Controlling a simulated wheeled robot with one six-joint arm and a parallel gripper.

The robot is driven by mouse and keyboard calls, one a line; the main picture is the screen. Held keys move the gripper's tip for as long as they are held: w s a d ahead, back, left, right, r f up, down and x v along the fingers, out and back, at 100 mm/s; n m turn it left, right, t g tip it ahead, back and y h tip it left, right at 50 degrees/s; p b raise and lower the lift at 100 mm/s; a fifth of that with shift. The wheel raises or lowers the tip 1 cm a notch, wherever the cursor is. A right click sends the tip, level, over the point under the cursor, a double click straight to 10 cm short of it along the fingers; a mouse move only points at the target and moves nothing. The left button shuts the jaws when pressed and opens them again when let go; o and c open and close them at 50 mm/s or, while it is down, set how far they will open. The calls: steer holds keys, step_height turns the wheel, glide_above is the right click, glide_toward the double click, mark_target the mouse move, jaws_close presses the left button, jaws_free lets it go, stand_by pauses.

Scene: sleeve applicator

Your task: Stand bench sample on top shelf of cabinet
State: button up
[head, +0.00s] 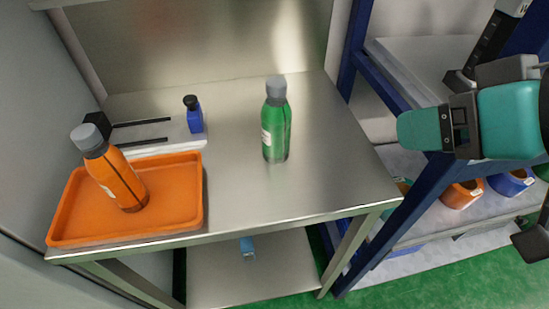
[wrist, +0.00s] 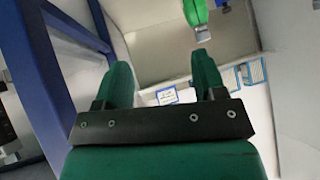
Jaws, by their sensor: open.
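A green bottle with a grey cap (head: 276,125) stands upright on the steel bench (head: 235,185). An orange bottle with a grey cap (head: 112,170) stands in an orange tray (head: 75,232) at the bench's left. I cannot tell from looks which is the bench sample. My gripper (head: 402,130) is open and empty, to the right of the green bottle and apart from it. In the wrist view, the fingers of my gripper (wrist: 163,70) are spread, and the green bottle (wrist: 195,12) appears upside down beyond them, partly cut off. No cabinet with a top shelf is clearly identifiable.
A small blue bottle (head: 194,117) stands near a white base (head: 180,135) with two black bars. A blue-framed rack (head: 370,225) at the right holds orange and blue bins (head: 462,195) on a low shelf.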

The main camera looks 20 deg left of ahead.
steer(key=a+f+n+t+y+b, duration=0.1)
steer(key=a+f+t+y+b, duration=0.1)
steer(key=a+f+b, duration=0.3)
steer(key=n+t+y+b, duration=0.25)
steer(key=y+b, duration=0.25)
steer(key=b, duration=0.4)
glide_toward(270, 82)
steer(key=shift+m+t, duration=0.25)
steer(key=shift+m, duration=0.1)
steer(key=p+x, duration=0.2)
steer(key=p, duration=0.4)
steer(key=p+x, duration=0.2)
steer(key=p, duration=0.5)
steer(key=p+x, duration=0.2)
steer(key=p, duration=0.4)
steer(key=shift+w+d+f+p, duration=0.1)
steer(key=shift+w+f+p, duration=0.25)
steer(key=shift+w+f, duration=0.05)
steer(key=p+x, duration=0.4)
steer(key=p, duration=0.1)
steer(key=shift+w+a+f+p, duration=0.25)
steer(key=shift+w+a+p, duration=0.05)
steer(key=shift+a+p, duration=0.2)
